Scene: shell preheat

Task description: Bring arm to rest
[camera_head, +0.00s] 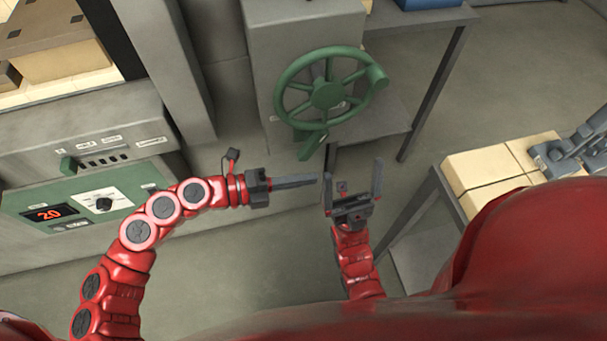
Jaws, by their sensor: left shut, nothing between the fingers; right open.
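My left arm is red and jointed and comes in from the left. It ends in a dark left gripper (318,179), whose fingers are shut together and point right. My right gripper (353,178) is just right of it, pointing up the picture, with its two fingers spread apart and nothing between them. The two grippers' tips look close to each other in the picture; I cannot tell whether they touch. Both grippers appear over the bare floor, below the green handwheel in the picture.
A green handwheel (327,95) is on a grey cabinet (262,60). A control panel (100,205) with a red "20" display is at the left. A table with cream blocks (500,165) and a grey metal device (575,150) stands at the right. Open floor (240,270) lies between.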

